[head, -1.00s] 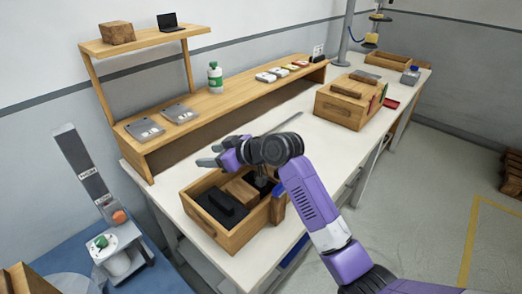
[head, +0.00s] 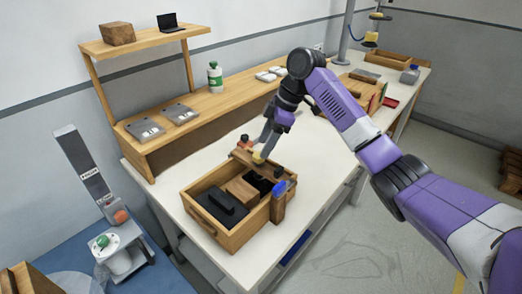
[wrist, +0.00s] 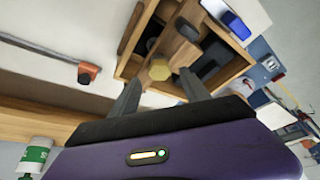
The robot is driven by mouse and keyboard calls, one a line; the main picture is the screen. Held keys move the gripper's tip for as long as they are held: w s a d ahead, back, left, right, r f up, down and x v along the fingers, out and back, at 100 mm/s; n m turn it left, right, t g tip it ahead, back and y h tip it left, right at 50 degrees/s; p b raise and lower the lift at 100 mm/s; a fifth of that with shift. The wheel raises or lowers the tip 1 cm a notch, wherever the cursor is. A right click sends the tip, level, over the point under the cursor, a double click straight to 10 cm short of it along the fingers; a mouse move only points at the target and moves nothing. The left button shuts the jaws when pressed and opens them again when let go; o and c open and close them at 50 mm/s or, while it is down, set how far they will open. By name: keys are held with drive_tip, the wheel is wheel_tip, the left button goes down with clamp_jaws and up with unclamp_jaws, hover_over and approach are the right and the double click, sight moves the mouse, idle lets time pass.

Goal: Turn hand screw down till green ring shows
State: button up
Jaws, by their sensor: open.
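A yellow six-sided knob (head: 258,157), which looks like the hand screw's head, sits at a wooden bar on the far edge of an open wooden box (head: 236,238). In the wrist view the knob (wrist: 159,70) shows between and just beyond the fingertips. My gripper (head: 262,152) is open and points down at the knob. Its two grey fingers (wrist: 160,88) stand apart in the wrist view with nothing visibly held. I cannot tell whether they touch the knob. No green ring shows in either view.
The box holds dark blocks (head: 222,206) and a wooden block (head: 241,191). A blue-topped wooden piece (head: 279,205) stands at its right side. An orange-ended tool (wrist: 87,73) lies near it. A green-and-white bottle (head: 215,77) stands on the shelf.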

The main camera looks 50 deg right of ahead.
sight(259, 159)
drive_tip(key=shift+x, duration=1.8)
clamp_jaws()
